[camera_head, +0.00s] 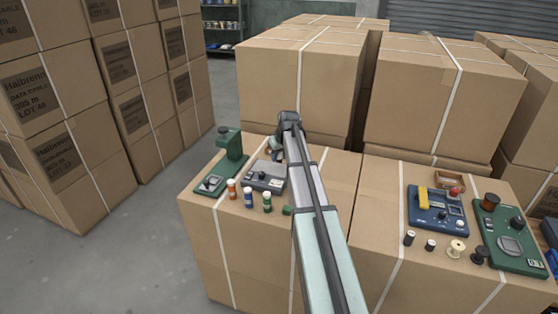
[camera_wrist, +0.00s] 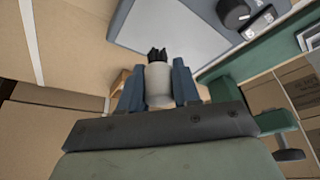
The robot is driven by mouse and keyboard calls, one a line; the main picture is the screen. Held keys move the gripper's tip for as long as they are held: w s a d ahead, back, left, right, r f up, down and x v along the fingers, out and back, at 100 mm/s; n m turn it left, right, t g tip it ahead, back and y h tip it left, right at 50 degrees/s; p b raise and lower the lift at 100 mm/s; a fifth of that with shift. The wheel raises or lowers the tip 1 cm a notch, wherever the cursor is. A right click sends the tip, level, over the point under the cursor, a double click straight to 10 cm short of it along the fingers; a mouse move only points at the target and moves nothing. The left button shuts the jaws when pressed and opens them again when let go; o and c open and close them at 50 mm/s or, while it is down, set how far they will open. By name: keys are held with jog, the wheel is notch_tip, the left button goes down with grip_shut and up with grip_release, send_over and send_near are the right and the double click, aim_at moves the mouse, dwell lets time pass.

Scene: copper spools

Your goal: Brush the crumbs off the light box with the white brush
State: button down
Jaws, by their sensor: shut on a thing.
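The light box, a grey unit with a pale flat panel, a dark knob and small white buttons, lies on a carton at the left in the head view (camera_head: 265,184). Its panel fills the upper middle of the wrist view (camera_wrist: 178,28). My gripper (camera_wrist: 158,78) is shut on the white brush (camera_wrist: 159,88), a pale stub with dark bristles pointing toward the panel. I cannot tell whether the bristles touch it. In the head view my gripper (camera_head: 274,148) is at the light box's far edge, partly hidden by my arm. No crumbs can be made out.
A green stand (camera_head: 228,160) is left of the light box. Several small bottles (camera_head: 248,198) stand in front. A blue meter (camera_head: 437,210), a green unit (camera_head: 511,238) and spools (camera_head: 456,248) are on the right carton. Tall cartons (camera_head: 300,80) rise behind.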

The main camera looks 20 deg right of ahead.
jog(key=shift+r, duration=0.9)
jog(key=shift+r, duration=1.55)
